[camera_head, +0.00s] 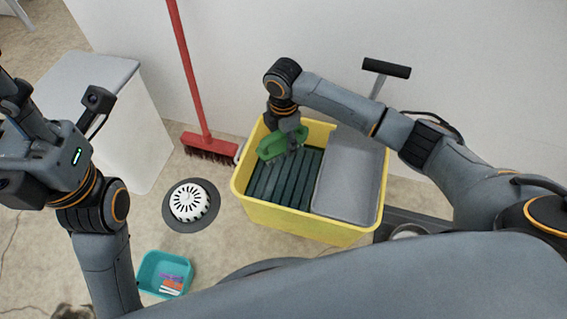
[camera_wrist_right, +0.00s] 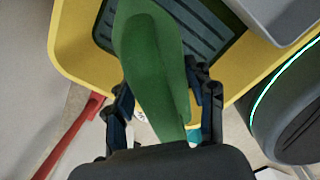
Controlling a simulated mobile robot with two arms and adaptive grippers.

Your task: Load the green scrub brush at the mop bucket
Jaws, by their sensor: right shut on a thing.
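The green scrub brush (camera_head: 272,146) is held in my right gripper (camera_head: 292,146), over the left part of the yellow mop bucket (camera_head: 302,226). In the right wrist view the brush (camera_wrist_right: 150,60) lies between the two fingers of the gripper (camera_wrist_right: 163,110), with the yellow bucket rim (camera_wrist_right: 72,45) behind it. The bucket has a dark green ribbed section on the left and a grey tray (camera_head: 350,180) on the right. I cannot tell whether the brush touches the ribs. My left gripper (camera_head: 12,150) is at the far left, partly cut off, its fingers not clear.
A red broom (camera_head: 190,80) leans on the wall left of the bucket. A white cabinet (camera_head: 105,110) stands further left. A round drain with a white strainer (camera_head: 188,202) and a teal bin (camera_head: 150,272) with small items are on the floor.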

